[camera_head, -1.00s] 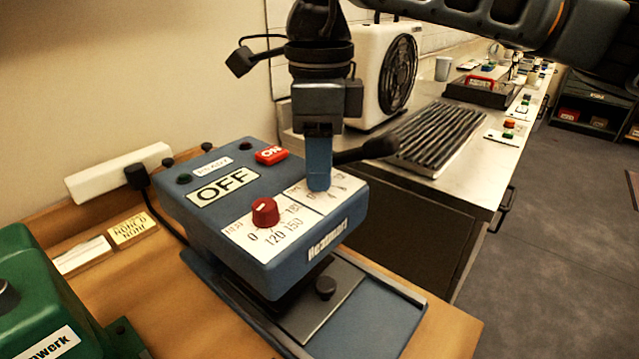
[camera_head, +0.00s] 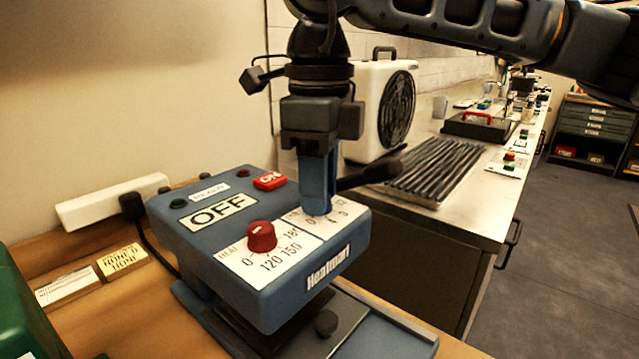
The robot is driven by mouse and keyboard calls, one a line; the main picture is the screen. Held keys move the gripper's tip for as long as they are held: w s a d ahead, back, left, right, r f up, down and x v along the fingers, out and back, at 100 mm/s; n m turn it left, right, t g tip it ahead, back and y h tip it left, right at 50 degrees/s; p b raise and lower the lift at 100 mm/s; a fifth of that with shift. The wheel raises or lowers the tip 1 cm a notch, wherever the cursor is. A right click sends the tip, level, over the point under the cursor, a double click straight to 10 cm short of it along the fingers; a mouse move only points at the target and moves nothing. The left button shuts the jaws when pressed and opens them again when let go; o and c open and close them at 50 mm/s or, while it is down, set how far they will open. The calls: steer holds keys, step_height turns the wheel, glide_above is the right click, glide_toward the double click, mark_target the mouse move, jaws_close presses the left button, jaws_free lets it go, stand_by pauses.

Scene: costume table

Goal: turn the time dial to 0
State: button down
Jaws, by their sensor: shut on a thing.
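The blue heat press (camera_head: 205,265) stands on the wooden table with its sloped panel facing me. The time dial sits on the right-hand white scale plate (camera_head: 343,208), hidden behind the blue fingers of my gripper (camera_head: 318,205). My gripper points down and is shut on the time dial. Where the dial points cannot be seen. Some numbers of its scale show around the fingers, including a 0 at their lower left. The red heat dial (camera_head: 262,236) is on the left-hand scale plate, left of my gripper and apart from it.
The press's dark handle (camera_head: 370,175) sticks out right behind my fingers. A red ON button (camera_head: 270,181) and an OFF label (camera_head: 222,212) are on the panel. A white fan heater (camera_head: 385,105) and a ribbed dark mat (camera_head: 440,172) lie beyond. A green machine (camera_head: 25,315) is at lower left.

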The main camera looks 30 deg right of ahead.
steer(key=c, duration=0.8)
jaws_free()
steer(key=shift+r, duration=0.1)
step_height(320, 180, up, 8)
steer(key=shift+f, duration=0.2)
